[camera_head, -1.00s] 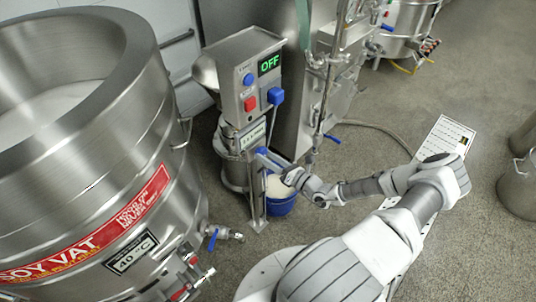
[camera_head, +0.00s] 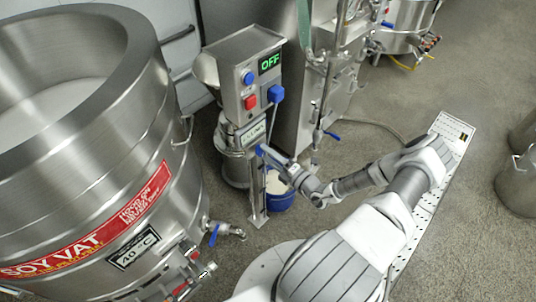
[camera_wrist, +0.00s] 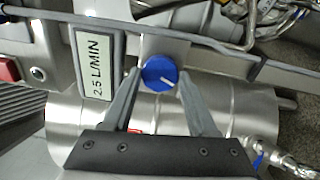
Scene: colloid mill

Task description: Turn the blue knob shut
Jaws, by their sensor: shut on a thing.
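The blue knob (camera_wrist: 160,73) is round with a white pointer line, which points to the lower right in the wrist view. It sits on a steel bracket beside the "2.5 L/MIN" display (camera_wrist: 88,62). My gripper (camera_wrist: 161,80) is shut on the knob, one finger on each side of it. In the head view my gripper (camera_head: 276,158) reaches the front of the colloid mill (camera_head: 237,75), below its flow display. A bit of blue shows at its tips there, but the fingers mostly cover the knob.
The mill's panel shows a green "OFF" (camera_head: 269,63), with a blue button (camera_head: 249,78) and a red button (camera_head: 250,102). A blue bucket (camera_head: 279,201) stands under my gripper. The large soy vat (camera_head: 95,160) fills the left.

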